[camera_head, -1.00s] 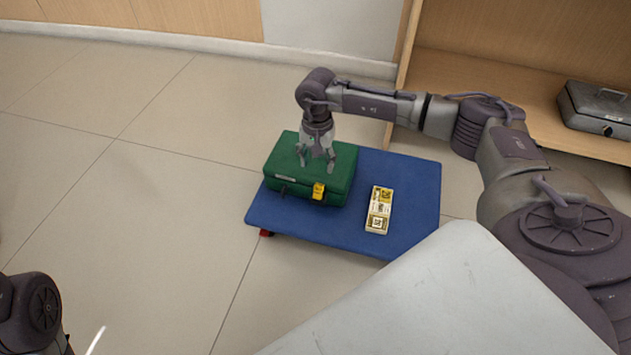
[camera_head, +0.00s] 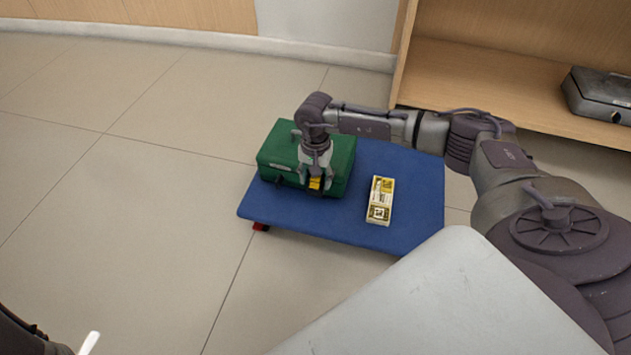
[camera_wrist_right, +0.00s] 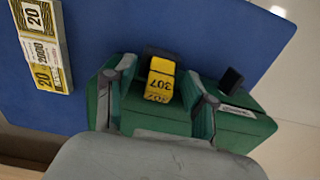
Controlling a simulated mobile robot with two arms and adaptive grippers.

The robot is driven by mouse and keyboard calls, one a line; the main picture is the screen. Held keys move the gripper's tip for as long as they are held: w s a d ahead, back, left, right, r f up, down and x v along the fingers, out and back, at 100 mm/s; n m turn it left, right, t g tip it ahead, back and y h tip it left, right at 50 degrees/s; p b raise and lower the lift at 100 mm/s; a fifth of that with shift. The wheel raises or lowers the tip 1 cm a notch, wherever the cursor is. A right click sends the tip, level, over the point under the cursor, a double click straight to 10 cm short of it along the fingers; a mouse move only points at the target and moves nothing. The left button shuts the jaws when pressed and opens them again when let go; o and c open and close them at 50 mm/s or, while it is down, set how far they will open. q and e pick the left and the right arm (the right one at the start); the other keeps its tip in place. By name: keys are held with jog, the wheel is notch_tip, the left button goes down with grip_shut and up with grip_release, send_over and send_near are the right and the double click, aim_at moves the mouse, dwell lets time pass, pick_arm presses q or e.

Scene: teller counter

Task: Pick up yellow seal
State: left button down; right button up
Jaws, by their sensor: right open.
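The yellow seal (camera_head: 315,183) hangs on the front side of a green case (camera_head: 278,158). In the right wrist view the seal (camera_wrist_right: 160,80) shows the number 307 and sits on a dark latch of the case (camera_wrist_right: 150,118). My right gripper (camera_head: 315,180) points down at the front edge of the case. Its two fingers are open, one on each side of the seal, and a gap shows between them and the seal in the right wrist view (camera_wrist_right: 158,88). Only a dark part of my left arm shows at the lower left; its gripper is not clearly seen.
The case rests on a blue platform (camera_head: 415,205) with a red caster. A banded stack of notes (camera_head: 380,201) lies on the platform to the right of the case. A wooden shelf (camera_head: 490,80) holds a grey metal box (camera_head: 600,95) at right. The floor at left is clear.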

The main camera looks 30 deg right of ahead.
jog(key=c, duration=0.9)
jog(key=shift+r, duration=0.15)
